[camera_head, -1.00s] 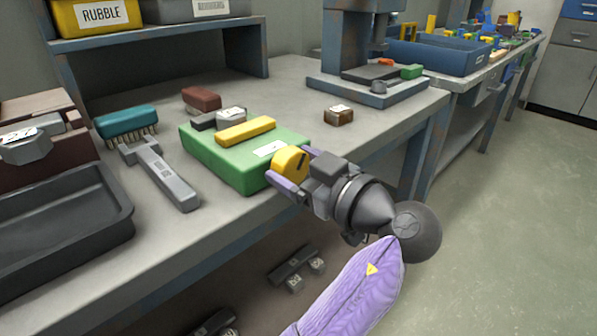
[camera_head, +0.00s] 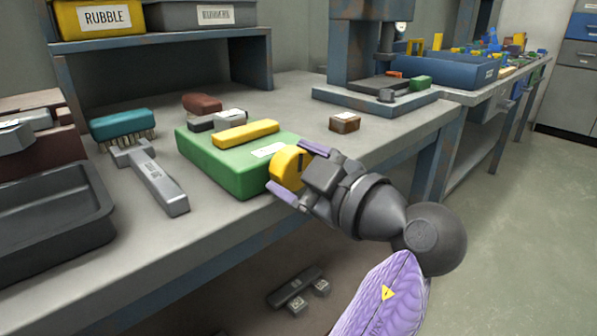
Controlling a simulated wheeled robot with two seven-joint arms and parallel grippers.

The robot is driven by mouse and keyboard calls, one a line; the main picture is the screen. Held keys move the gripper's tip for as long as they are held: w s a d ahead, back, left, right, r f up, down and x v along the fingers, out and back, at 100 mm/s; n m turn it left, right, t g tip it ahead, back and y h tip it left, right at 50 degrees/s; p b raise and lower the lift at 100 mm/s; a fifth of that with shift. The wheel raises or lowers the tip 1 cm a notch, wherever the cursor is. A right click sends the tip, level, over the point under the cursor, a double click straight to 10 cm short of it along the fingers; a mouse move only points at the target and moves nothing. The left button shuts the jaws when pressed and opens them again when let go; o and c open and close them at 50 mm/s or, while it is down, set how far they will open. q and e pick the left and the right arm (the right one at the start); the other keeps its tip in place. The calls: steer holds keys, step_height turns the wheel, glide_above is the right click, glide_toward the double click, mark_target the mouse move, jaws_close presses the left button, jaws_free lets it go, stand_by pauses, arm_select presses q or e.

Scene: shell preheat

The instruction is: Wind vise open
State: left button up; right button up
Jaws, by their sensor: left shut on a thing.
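The vise has a green body (camera_head: 232,172) near the table's front edge, with a yellow bar (camera_head: 246,133) and grey jaw blocks (camera_head: 226,118) on top. A yellow round knob (camera_head: 288,166) sticks out of its front right side. My left gripper (camera_head: 296,174) is at that knob, with one purple fingertip above it and one below, shut on it. The gripper partly hides the knob. I cannot tell how wide the gap between the jaws is. My right gripper is not in view.
A teal brush (camera_head: 122,124) and a grey-handled tool (camera_head: 155,181) lie left of the vise, beside a dark tray (camera_head: 50,220). A small brown block (camera_head: 344,122) lies to the right. A press (camera_head: 370,95) stands behind. The floor at right is clear.

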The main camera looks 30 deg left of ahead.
arm_select(q)
steer(key=o, duration=1.1)
steer(key=shift+d, duration=0.25)
steer(key=shift+r+p+v, duration=0.2)
steer(key=shift+p+v, duration=0.4)
steer(key=shift+v, duration=0.3)
steer(key=p+v, duration=0.1)
steer(key=v, duration=0.3)
steer(key=p+v, duration=0.1)
steer(key=v, duration=0.2)
steer(key=shift+s+d+f, duration=0.2)
steer(key=shift+d, duration=0.1)
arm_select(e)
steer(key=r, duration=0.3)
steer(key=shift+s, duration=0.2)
